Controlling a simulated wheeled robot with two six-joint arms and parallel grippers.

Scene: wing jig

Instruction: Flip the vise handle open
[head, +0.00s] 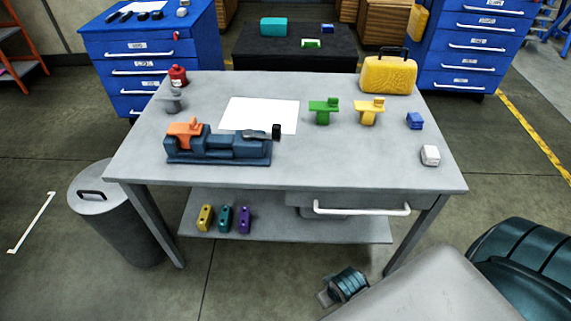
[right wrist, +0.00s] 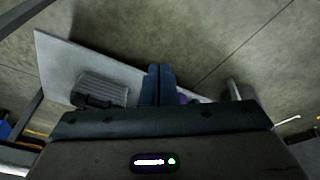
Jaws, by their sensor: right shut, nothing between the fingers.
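The dark blue vise (head: 220,150) stands on the left part of the grey workbench, with an orange block (head: 185,131) at its left end. Its handle (head: 262,134) is a grey bar with a black knob, lying roughly level at the vise's right end. My right gripper (head: 326,297) is low in front of the bench, well away from the vise. In the right wrist view its two blue fingers (right wrist: 158,85) are together with nothing between them. The vise is not visible in that view. My left gripper is not in view.
The workbench (head: 330,165) also holds a white sheet (head: 260,115), a green part (head: 323,111), a yellow part (head: 369,111), a blue block (head: 415,121), a white block (head: 430,155), a red canister (head: 178,75) and a yellow case (head: 388,75). A drawer handle (head: 360,209) juts from its front. A bin (head: 115,220) stands left.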

